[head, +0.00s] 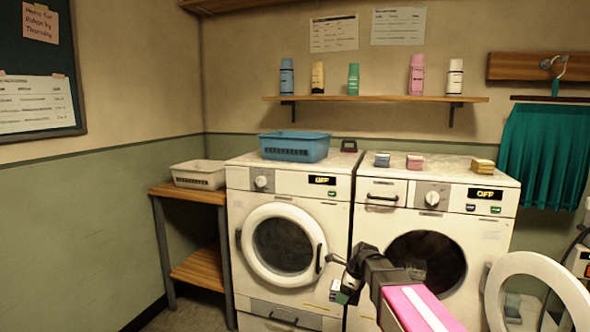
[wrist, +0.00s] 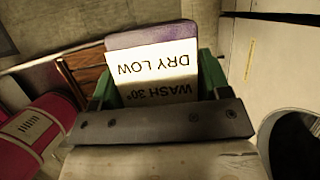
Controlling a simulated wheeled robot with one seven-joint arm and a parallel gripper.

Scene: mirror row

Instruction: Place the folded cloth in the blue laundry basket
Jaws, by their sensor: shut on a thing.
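My gripper (head: 343,296) is low in front of the two machines in the head view. Its green fingers (wrist: 158,88) are shut on a flat purple thing with a white label (wrist: 152,60), which I take to be the folded cloth. The label reads "DRY LOW" and "WASH 30°", upside down in the wrist view. In the head view the held cloth is small and only partly visible. The blue laundry basket (head: 294,147) stands on top of the left machine, above and left of my gripper. Its inside is mostly hidden.
A white basket (head: 198,175) stands on a wooden side table (head: 187,193) at left. Small blue, pink (head: 414,162) and yellow (head: 482,166) stacks lie on the right machine. A shelf (head: 376,99) with bottles hangs above. A round door (head: 538,290) stands open at right.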

